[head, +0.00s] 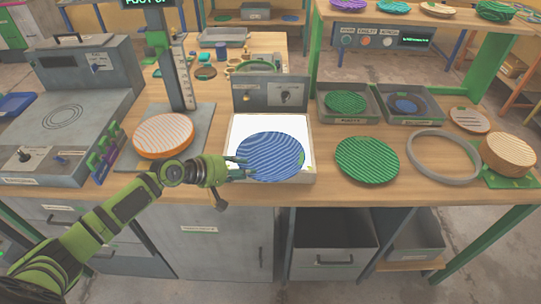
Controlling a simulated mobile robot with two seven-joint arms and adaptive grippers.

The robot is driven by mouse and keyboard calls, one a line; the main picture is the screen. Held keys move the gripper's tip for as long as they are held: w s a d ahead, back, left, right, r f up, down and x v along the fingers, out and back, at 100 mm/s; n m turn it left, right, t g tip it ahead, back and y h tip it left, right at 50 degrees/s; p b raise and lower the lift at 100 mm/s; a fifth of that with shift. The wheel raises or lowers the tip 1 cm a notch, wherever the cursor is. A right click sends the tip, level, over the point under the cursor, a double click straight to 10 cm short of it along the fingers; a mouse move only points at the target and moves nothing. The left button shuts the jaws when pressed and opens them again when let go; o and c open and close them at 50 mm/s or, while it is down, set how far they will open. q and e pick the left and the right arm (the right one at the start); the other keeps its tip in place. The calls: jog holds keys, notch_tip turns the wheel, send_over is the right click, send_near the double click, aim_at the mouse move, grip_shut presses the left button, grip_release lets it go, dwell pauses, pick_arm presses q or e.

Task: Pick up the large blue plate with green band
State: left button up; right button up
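The large blue plate (270,157) has pale wavy lines, and a bit of green shows at its right edge. It is in the middle of the head view, over the open white box (241,126) with a grey panel behind. I cannot tell whether it rests in the box or is held just above it. My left gripper (238,167) is at the plate's left rim, its fingers overlapping the edge. Whether they are closed on the rim is not clear. My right gripper is not in view.
An orange-rimmed plate (162,134) lies on the stand to the left. A green plate (367,160) and a grey ring (443,157) lie to the right. Grey trays (369,117) with plates stand behind them. Bare wooden table (327,185) shows along the front edge.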

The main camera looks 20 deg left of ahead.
pick_arm(q)
grip_shut()
jog(key=shift+r, duration=0.15)
